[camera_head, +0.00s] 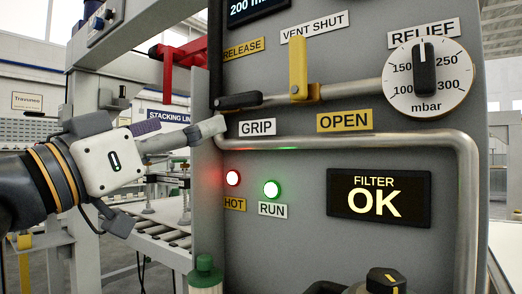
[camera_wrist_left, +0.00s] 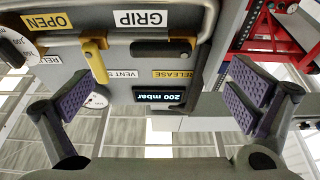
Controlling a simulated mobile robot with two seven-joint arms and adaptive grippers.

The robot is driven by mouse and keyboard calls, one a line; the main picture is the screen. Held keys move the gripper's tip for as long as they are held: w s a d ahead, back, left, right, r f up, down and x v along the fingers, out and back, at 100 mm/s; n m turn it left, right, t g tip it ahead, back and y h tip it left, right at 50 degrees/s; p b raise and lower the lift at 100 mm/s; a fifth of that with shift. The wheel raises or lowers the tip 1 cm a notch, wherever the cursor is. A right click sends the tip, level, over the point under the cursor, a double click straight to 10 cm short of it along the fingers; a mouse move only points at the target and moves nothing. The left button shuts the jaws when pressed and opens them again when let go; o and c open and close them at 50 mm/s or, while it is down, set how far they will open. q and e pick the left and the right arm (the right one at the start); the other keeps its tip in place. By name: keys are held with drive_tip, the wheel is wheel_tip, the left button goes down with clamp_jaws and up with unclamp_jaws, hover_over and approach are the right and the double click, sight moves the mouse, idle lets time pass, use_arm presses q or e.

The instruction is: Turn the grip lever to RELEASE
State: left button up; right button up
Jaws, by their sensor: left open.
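The grip lever (camera_head: 238,101) is a black handle lying about level on the grey panel (camera_head: 310,215), at its left side. The yellow RELEASE label (camera_head: 243,48) is above it and the white GRIP label (camera_head: 257,128) is just below its right end. In the left wrist view, which is upside down, the black lever (camera_wrist_left: 160,47) lies between the same two labels. My left gripper (camera_head: 195,128) is open at the panel's left edge, a little below the lever. In the wrist view its purple pads stand wide apart with nothing between them. My right gripper is not in view.
A yellow vent lever (camera_head: 298,68) stands upright right of the grip lever, on the same pipe. A bent metal rail (camera_head: 400,141) runs below the levers. The RELIEF dial (camera_head: 428,78) is at upper right. A red bracket (camera_head: 178,58) is behind the panel's left edge.

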sight(232, 96)
use_arm(q)
drive_tip(key=x, duration=0.3)
drive_tip(key=r+x, duration=0.1)
drive_tip(key=x, duration=0.3)
drive_tip(key=r+x, duration=0.1)
drive_tip(key=x, duration=0.3)
drive_tip(key=shift+s+a+r+b, duration=0.15)
drive_tip(key=shift+s+a+b, duration=0.1)
drive_tip(key=shift+b, duration=0.1)
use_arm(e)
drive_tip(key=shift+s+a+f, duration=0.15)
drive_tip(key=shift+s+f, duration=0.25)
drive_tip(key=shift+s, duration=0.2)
use_arm(q)
drive_tip(key=shift+c, duration=0.6)
